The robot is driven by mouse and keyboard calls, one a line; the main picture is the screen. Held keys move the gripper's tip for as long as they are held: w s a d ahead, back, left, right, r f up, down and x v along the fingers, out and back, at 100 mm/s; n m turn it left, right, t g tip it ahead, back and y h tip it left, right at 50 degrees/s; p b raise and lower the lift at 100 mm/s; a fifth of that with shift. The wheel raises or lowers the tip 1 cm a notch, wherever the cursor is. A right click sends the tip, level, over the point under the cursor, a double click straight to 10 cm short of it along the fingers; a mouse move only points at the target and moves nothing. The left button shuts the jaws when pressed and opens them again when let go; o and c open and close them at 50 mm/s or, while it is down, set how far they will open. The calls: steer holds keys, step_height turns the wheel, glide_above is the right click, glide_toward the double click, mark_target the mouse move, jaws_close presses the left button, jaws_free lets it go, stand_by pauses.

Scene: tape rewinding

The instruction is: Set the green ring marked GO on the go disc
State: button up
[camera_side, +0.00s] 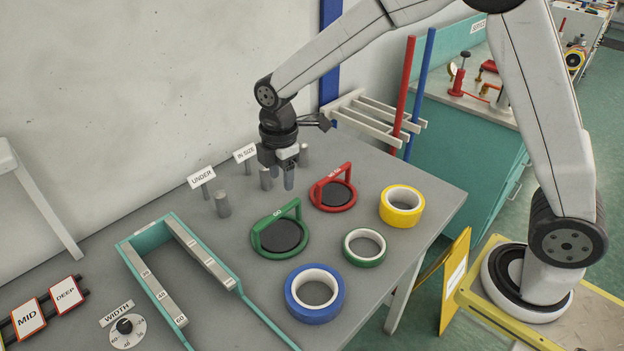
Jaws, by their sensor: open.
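The green ring marked GO (296,243) has an upright handle bar bearing the letters. It lies on the table around a dark flat disc (281,237); I cannot tell whether the ring rests on the disc or only encircles it. My gripper (284,172) is open and points down behind the green ring, beside the IN SIZE sign. It is among short grey cylinders (265,179), and one stands directly below or between the fingers; contact is unclear. My gripper is apart from the green ring.
A red ring with a handle (350,195) surrounds another dark disc. Yellow (402,206), green (381,248) and blue (333,306) tape rolls lie near the right edge. A grey cylinder (222,204) stands by the UNDER sign (201,177). A teal-framed gauge (141,243) is at left.

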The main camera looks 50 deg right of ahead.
steer(key=s+d+m+t, duration=0.1)
steer(key=s+d+m, duration=0.3)
steer(key=s+m, duration=0.4)
steer(key=s+d+f+m+t, duration=0.1)
steer(key=s+d+m, duration=0.4)
steer(key=s+m, duration=0.3)
steer(key=shift+s+d+f+m, duration=0.2)
steer(key=shift+f+m, duration=0.05)
steer(key=shift+m, duration=0.05)
